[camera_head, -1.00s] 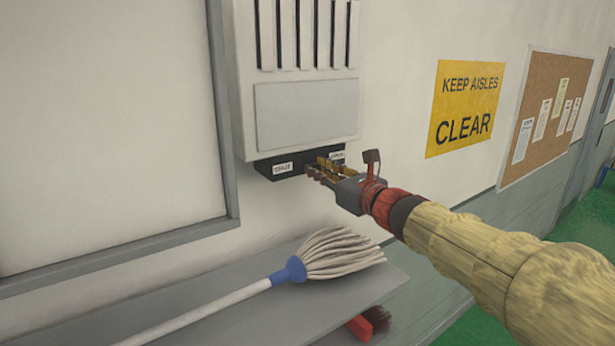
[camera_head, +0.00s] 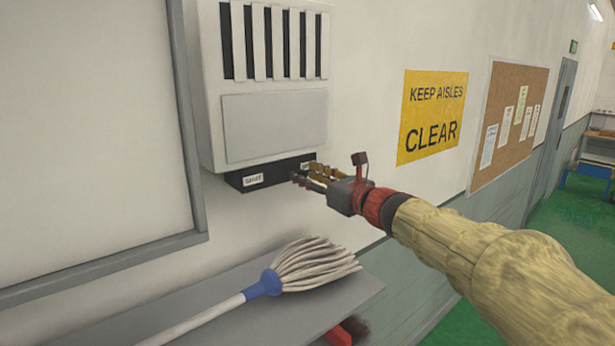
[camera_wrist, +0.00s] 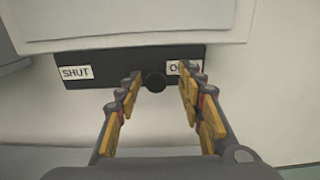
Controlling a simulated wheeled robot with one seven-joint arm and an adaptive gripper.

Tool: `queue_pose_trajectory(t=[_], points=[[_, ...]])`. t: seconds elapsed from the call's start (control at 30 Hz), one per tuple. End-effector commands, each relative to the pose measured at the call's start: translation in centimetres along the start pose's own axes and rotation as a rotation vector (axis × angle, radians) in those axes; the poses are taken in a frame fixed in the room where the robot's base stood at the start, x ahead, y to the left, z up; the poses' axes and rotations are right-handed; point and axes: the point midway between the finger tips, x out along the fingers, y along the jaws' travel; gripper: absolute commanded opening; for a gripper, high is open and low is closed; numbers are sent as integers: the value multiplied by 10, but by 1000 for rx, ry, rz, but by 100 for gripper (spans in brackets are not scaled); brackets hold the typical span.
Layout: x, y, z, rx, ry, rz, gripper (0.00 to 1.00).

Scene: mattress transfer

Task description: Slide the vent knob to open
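The vent (camera_head: 275,125) is a white slatted box on the wall, with a dark slider strip (camera_head: 278,176) along its bottom. In the wrist view, the strip (camera_wrist: 110,74) has a SHUT label (camera_wrist: 76,73) at left and an OPEN label (camera_wrist: 182,68) at right, partly covered by a finger. The round black vent knob (camera_wrist: 154,82) sits right of the strip's middle, short of the OPEN label. My gripper (camera_wrist: 160,84) is open, with one finger on each side of the knob; the left finger looks closer to it. Contact cannot be told. In the head view, my gripper (camera_head: 303,176) hides the knob.
A grey shelf (camera_head: 225,325) below the vent holds a mop (camera_head: 305,264) with a blue collar; a red brush (camera_head: 340,335) shows under its edge. A framed panel (camera_head: 90,130) is at left. A yellow sign (camera_head: 432,115) and a corkboard (camera_head: 510,120) hang at right.

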Motion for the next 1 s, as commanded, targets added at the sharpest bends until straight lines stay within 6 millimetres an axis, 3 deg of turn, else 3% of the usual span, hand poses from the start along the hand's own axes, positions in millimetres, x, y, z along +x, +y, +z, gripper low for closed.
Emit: queue_pose_trajectory(t=[0.2,0.33,0.8,1.0], points=[[-1,0,0,0,0,0,38],[-12,0,0,0,0,-2,38],[-99,-1,0,-2,0,-3,38],[-117,0,-1,1,1,-1,38]])
